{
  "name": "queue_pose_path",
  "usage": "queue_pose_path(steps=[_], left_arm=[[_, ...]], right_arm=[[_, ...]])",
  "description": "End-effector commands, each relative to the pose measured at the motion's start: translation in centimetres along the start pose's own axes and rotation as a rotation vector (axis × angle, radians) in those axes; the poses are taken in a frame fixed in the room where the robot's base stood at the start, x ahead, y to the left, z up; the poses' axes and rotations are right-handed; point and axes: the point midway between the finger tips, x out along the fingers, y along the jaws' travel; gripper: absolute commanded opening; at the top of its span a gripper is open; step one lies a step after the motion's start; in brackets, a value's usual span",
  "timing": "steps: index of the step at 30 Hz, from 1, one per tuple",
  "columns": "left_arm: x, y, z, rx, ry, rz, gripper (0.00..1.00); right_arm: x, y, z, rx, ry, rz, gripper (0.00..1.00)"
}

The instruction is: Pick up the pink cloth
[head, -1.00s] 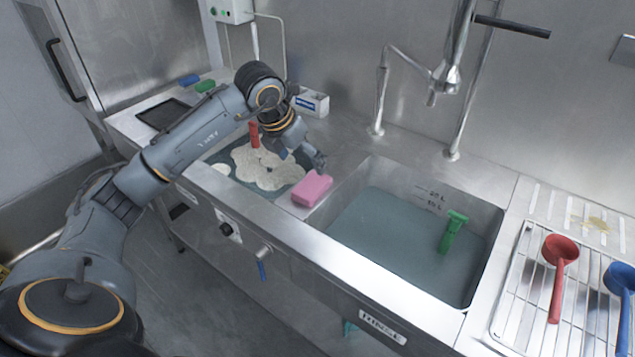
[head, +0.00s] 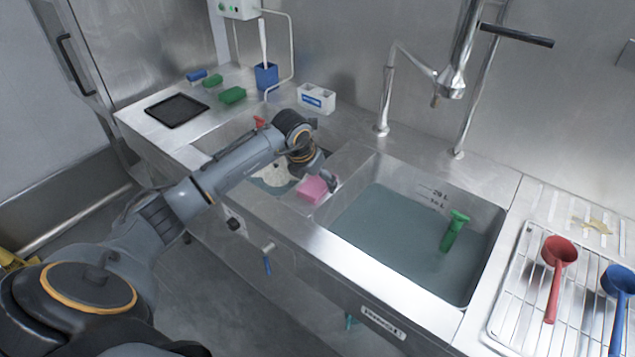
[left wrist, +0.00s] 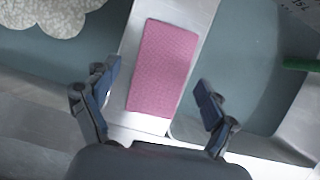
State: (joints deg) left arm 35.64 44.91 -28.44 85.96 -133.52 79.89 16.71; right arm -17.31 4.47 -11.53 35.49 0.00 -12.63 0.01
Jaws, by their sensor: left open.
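The pink cloth (head: 313,190) is a thick folded-looking block on the steel divider between the two sink basins. It also shows in the left wrist view (left wrist: 164,68), lying lengthwise ahead of the fingers. My left gripper (head: 328,180) is right at the cloth in the head view and partly covers its far side. In the left wrist view my left gripper (left wrist: 156,95) is open, with one finger on each side of the cloth's near end. I cannot tell whether either finger touches it. My right gripper is not in view.
The left basin holds water and pale foam (head: 272,172), partly behind my arm. The right basin (head: 400,230) holds water and a green handled tool (head: 454,231). A wire rack (head: 520,310) with a red scoop (head: 557,252) and a blue scoop (head: 620,280) stands right. A tall faucet (head: 385,90) rises behind.

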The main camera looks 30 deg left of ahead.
Motion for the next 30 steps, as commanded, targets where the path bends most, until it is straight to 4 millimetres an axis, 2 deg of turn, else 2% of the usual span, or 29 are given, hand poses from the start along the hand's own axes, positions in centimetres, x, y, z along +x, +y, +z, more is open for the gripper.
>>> queue_pose_path(steps=[3, 10, 18, 30], left_arm=[[0.86, -0.06, -0.03, 0.001, 0.0, -0.001, 0.85], [0.96, -0.03, -0.04, 0.002, -0.001, 0.0, 0.83], [0.94, -0.02, -0.04, 0.001, -0.001, 0.0, 0.28], [0.49, 0.0, 0.22, 0.001, -0.003, 0.0, 0.28]], right_arm=[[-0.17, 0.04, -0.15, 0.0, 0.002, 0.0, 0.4], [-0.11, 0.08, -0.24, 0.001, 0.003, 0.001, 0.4], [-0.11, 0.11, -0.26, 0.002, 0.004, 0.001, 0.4], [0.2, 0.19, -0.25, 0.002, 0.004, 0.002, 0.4]])
